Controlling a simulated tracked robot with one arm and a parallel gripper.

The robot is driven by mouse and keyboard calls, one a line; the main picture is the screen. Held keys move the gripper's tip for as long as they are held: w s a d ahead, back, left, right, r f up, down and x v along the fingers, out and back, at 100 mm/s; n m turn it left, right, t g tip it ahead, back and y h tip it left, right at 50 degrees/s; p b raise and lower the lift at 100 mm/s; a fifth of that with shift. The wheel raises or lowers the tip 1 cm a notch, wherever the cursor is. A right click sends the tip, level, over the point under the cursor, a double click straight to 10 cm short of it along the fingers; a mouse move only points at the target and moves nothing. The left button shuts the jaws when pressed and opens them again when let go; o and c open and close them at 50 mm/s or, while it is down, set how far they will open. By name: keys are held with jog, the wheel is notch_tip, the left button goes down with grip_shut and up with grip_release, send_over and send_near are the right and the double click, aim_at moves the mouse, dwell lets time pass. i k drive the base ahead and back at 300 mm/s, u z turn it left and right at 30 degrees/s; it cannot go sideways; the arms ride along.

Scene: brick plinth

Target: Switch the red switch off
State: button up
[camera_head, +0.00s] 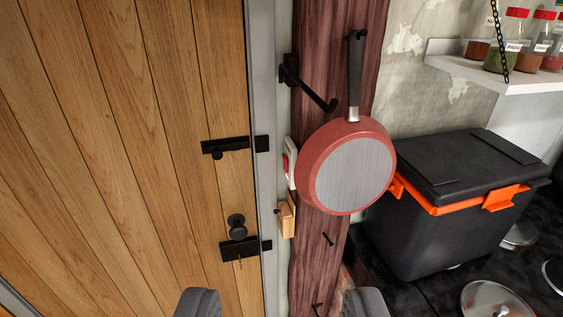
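The red switch (286,164) shows as a small red piece on a white plate, between the door frame and the wooden post. The red pan hanging on the post stands close beside it on the right and may cover part of it. The switch is too small to tell its position. My gripper (281,304) is at the bottom of the view, its two grey fingertips wide apart with nothing between them. The fingers are below the switch in the picture and apart from it.
The pan (352,170) hangs from a hook on the post (310,262); more black hooks stick out. A wooden block (287,217) is below the switch. A door (130,150) with black latches fills the left. A black box (440,230) and spice shelf (500,75) are right.

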aim_at(286, 161)
jog(key=k, duration=1.35)
jog(key=u, duration=0.3)
jog(key=i, duration=1.75)
jog(key=z, duration=0.4)
